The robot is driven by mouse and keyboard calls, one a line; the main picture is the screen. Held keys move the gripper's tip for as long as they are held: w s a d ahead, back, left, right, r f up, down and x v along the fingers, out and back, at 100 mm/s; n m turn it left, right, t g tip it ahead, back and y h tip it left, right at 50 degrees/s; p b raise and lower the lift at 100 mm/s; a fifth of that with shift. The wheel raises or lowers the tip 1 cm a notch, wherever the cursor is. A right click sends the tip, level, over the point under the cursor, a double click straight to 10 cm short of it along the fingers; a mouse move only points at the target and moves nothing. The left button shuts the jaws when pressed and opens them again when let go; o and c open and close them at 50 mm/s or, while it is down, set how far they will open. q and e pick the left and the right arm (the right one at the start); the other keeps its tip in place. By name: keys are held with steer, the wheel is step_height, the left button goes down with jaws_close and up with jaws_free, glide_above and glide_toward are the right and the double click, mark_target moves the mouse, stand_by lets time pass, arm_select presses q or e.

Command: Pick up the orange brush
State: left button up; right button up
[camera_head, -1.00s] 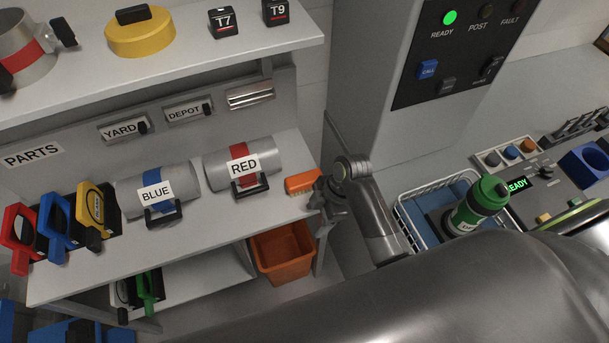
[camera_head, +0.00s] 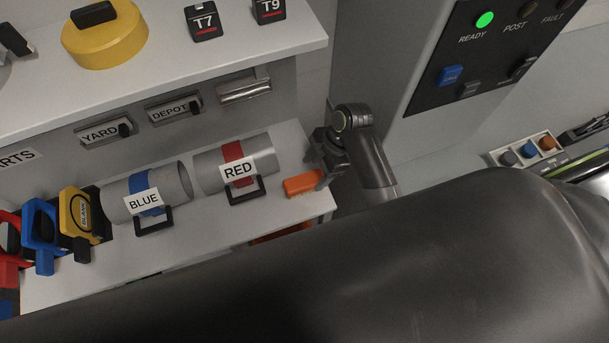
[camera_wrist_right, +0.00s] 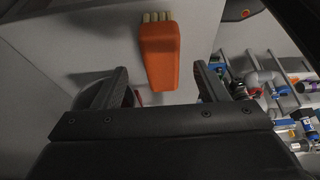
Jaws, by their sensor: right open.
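The orange brush (camera_head: 302,184) lies on the right end of the grey shelf, to the right of the tube labelled RED. The right gripper (camera_wrist_right: 160,88) is open there, with one finger on each side of the handle's near end and gaps on both sides. My left gripper is not in view.
The RED tube (camera_head: 236,165) and the BLUE tube (camera_head: 147,192) lie left of the brush. An upper shelf (camera_head: 240,45) overhangs behind. A grey column with a control panel (camera_head: 480,50) stands to the right. An orange bin (camera_head: 280,233) is below the shelf, mostly hidden.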

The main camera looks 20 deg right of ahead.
mark_target(305, 180)
steer(key=shift+s+a+f, duration=0.25)
steer(key=shift+a+f, duration=0.25)
steer(key=shift+f, duration=0.05)
steer(key=shift+a+f+p, duration=0.2)
steer(key=shift+p, duration=0.15)
steer(key=shift+a+f, duration=0.25)
steer(key=shift+f, duration=0.05)
steer(key=p+x, duration=0.1)
steer(key=x, duration=0.2)
steer(key=shift+w+a, duration=0.2)
steer(key=shift+a+f+p, duration=0.2)
steer(key=shift+f+p, duration=0.1)
steer(key=shift+f, duration=0.1)
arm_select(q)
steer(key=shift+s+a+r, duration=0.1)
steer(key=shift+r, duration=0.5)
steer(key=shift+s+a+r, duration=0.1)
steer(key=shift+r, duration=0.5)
arm_select(e)
steer(key=shift+f, duration=0.1)
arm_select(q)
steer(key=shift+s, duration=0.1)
arm_select(e)
steer(key=shift+f, duration=0.1)
steer(key=c, duration=1.2)
